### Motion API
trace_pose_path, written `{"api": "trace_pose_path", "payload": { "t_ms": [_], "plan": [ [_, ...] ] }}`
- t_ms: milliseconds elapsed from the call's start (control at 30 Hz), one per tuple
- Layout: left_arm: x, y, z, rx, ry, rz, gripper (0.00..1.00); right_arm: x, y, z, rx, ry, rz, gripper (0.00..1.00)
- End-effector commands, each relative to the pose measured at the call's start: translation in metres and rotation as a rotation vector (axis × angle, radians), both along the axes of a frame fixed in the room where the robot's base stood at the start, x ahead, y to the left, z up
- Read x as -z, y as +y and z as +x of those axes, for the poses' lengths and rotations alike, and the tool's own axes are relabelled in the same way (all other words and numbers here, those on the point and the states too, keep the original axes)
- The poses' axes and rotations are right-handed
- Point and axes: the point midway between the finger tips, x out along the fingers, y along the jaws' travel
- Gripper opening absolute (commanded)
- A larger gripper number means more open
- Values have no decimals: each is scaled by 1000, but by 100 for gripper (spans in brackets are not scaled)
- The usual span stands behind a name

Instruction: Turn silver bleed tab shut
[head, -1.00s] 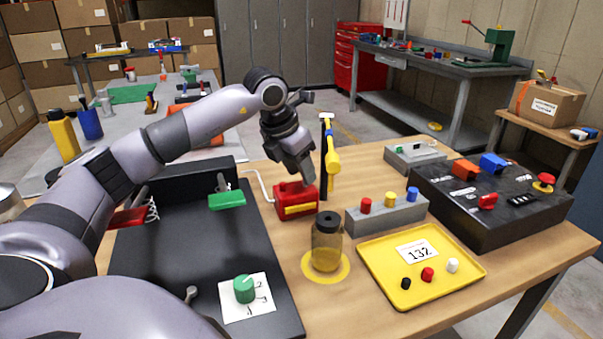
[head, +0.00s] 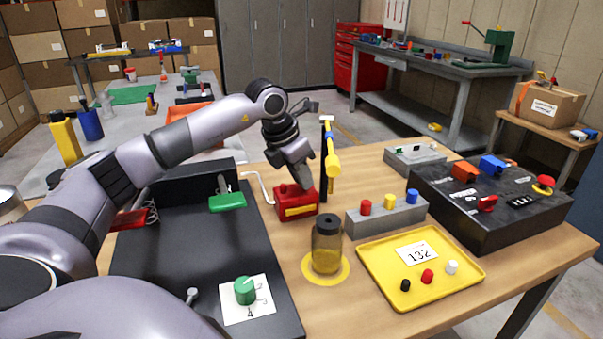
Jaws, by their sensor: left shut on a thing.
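A red block (head: 297,210) with a yellow front strip stands at mid table, with a pale bent line at its left. My left gripper (head: 305,183) comes down at its right top side, touching or very close to it. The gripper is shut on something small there. The silver bleed tab is not clearly visible; the fingers appear to cover it at the block. My right gripper is out of view.
A yellow-handled tool (head: 332,160) hangs upright just right of the gripper. A capped jar (head: 327,245) stands in front on a yellow disc. A grey block with coloured knobs (head: 387,217), a yellow tray (head: 385,282) and a black control box (head: 490,227) lie right.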

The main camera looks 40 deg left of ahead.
Motion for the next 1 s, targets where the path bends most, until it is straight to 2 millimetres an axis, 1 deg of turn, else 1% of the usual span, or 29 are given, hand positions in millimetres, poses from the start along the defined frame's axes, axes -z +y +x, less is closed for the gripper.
{"api": "trace_pose_path", "payload": {
  "t_ms": [33,200,400,767,800,867,900,1000],
  "plan": [
    [-2,1,0,38,2,-2,0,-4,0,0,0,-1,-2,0],
    [-2,2,0,173,2,-2,0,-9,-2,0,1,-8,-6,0],
    [-1,3,1,275,0,-1,0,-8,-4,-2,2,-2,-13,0],
    [-1,3,1,296,-3,0,0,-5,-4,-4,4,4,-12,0],
    [-1,3,1,296,-3,0,20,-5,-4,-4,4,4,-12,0],
    [-1,3,1,296,-3,0,40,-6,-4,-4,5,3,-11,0],
    [-1,3,1,296,-3,0,43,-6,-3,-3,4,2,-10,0],
    [-1,3,1,295,-2,0,43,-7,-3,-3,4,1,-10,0]
  ]
}}
